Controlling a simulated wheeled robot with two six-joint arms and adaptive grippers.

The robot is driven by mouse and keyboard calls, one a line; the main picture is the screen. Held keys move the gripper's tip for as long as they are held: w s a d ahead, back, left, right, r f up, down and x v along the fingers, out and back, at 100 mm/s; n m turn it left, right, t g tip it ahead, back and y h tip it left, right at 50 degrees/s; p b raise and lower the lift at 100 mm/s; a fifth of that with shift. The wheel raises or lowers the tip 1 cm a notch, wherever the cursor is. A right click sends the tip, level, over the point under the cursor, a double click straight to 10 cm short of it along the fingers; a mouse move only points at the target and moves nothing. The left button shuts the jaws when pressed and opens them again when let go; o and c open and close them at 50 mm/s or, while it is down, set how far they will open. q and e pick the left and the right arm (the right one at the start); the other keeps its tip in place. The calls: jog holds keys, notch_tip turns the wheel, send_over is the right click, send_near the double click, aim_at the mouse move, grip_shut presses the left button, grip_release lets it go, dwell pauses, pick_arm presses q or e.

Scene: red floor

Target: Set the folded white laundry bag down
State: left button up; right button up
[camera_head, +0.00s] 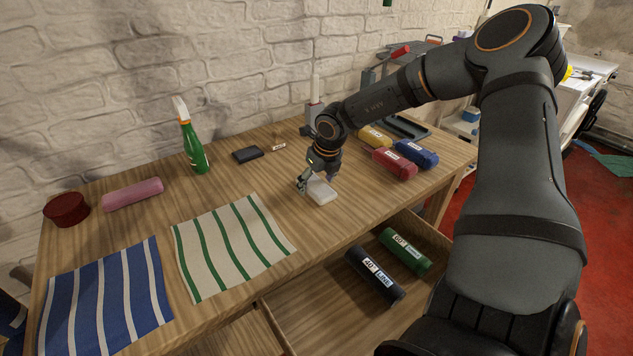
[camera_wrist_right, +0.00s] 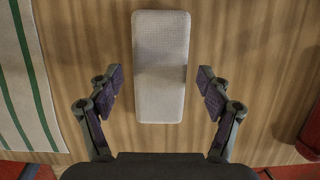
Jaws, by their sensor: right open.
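The folded white laundry bag (camera_head: 321,191) lies flat on the wooden table, near the table's front edge above the open drawer. In the right wrist view the bag (camera_wrist_right: 160,66) is a pale upright rectangle on the wood. My right gripper (camera_head: 318,183) is just above the bag. In the right wrist view its two fingers (camera_wrist_right: 160,92) are spread wide, one to each side of the bag's lower end, with wood showing between them and the bag. My left gripper is not in view.
A green-striped cloth (camera_head: 233,245) lies left of the bag, a blue-striped cloth (camera_head: 106,301) farther left. Red (camera_head: 394,164), blue (camera_head: 416,153) and yellow (camera_head: 374,137) rolls lie to the right. The open drawer (camera_head: 330,322) below holds dark and green rolls.

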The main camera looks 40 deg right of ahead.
aim_at(323, 191)
jog(key=shift+r, duration=0.6)
jog(key=p+v, duration=0.6)
jog(key=v, duration=0.5)
jog(key=shift+p, duration=0.35)
jog(key=shift+s, duration=0.15)
